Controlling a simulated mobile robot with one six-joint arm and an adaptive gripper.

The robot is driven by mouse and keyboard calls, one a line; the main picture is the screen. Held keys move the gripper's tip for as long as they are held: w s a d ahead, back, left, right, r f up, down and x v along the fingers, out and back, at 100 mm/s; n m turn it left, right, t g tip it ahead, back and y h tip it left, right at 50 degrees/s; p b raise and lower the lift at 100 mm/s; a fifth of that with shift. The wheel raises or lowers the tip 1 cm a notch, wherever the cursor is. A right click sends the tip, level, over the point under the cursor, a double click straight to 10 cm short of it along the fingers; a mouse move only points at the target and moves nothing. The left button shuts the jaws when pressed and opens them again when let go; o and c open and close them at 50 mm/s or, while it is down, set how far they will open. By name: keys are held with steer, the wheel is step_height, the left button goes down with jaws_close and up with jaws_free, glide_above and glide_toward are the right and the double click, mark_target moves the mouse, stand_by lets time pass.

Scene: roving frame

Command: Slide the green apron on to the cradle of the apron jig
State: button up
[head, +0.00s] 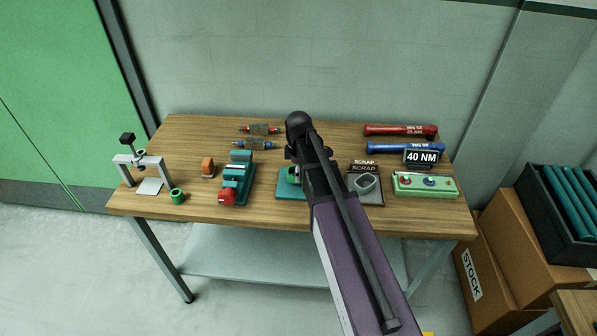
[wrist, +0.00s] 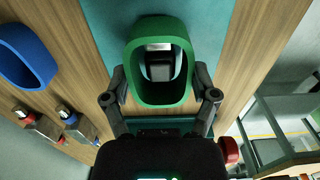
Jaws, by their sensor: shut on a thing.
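The green apron (wrist: 184,52) is a rounded ring seen large in the wrist view. My gripper (wrist: 163,92) is shut on it, one finger at each side. In the head view, a little green of the apron (head: 293,177) shows beside my dark wrist. The apron is over a teal plate (head: 286,187), apparently the base of the apron jig, which also shows in the wrist view (wrist: 218,30). A pale and dark block, perhaps the cradle (wrist: 160,67), shows through the apron's opening. I cannot tell whether the apron surrounds it or is only in line with it.
A teal vise with a red knob (head: 228,195) stands left of the jig. A scrap tray (head: 377,198) with a grey ring and a green button box (head: 424,186) stand right. A small press (head: 142,164) is far left. A blue ring (wrist: 24,62) shows in the wrist view.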

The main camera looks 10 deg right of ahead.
steer(key=shift+f+b, duration=0.95)
stand_by(0.6)
steer(key=o, duration=1)
steer(key=shift+r, duration=0.15)
step_height(320, 180, up, 9)
steer(key=p, duration=0.9)
steer(key=shift+r+p, duration=0.2)
steer(key=shift+p, duration=0.15)
stand_by(1.1)
